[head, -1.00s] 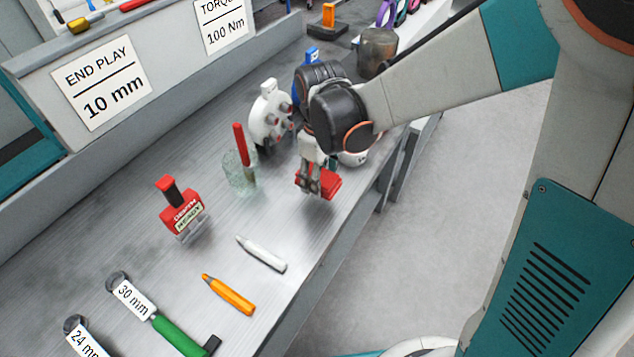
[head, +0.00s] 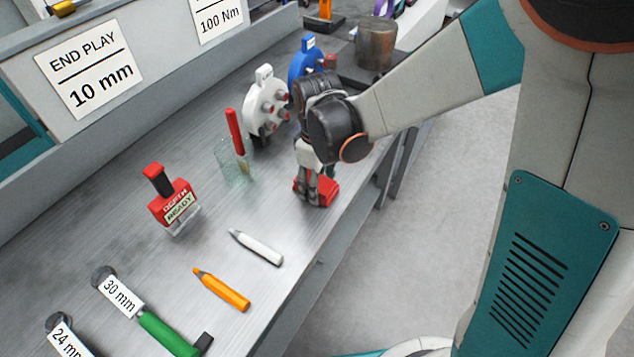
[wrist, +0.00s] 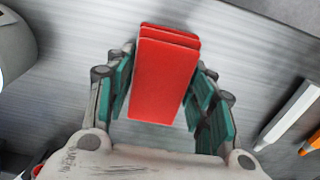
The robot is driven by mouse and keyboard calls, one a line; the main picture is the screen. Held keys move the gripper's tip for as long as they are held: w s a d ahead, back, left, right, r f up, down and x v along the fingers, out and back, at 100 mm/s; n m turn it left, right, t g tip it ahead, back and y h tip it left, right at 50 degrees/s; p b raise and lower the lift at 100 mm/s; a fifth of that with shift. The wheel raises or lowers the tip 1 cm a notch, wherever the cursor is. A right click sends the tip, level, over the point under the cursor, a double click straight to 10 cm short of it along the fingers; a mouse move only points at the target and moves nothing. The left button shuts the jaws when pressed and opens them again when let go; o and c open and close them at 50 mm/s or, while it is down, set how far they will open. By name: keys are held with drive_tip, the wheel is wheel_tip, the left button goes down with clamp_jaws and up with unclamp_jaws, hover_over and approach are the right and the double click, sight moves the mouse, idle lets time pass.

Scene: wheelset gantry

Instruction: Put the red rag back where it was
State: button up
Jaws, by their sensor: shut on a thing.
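The red rag (head: 327,190) is a folded red block shape near the front edge of the bench. My gripper (head: 316,200) points down and is shut on it, with a finger on each side. In the wrist view the rag (wrist: 165,80) sits between the teal finger pads of my gripper (wrist: 163,95), and its folded layers show at the far end. The rag is at or just above the bench top (head: 215,262); I cannot tell whether it touches.
A glass with a red marker (head: 235,165) and a white stand with red knobs (head: 266,105) are left of my gripper. Bare bench surrounds the rag.

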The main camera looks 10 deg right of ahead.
drive_tip(key=o, duration=1.1)
drive_tip(key=shift+f, duration=0.15)
wheel_tip(320, 180, up, 12)
drive_tip(key=p, duration=0.8)
drive_tip(key=shift+r+p, duration=0.2)
drive_tip(key=shift+p, duration=0.2)
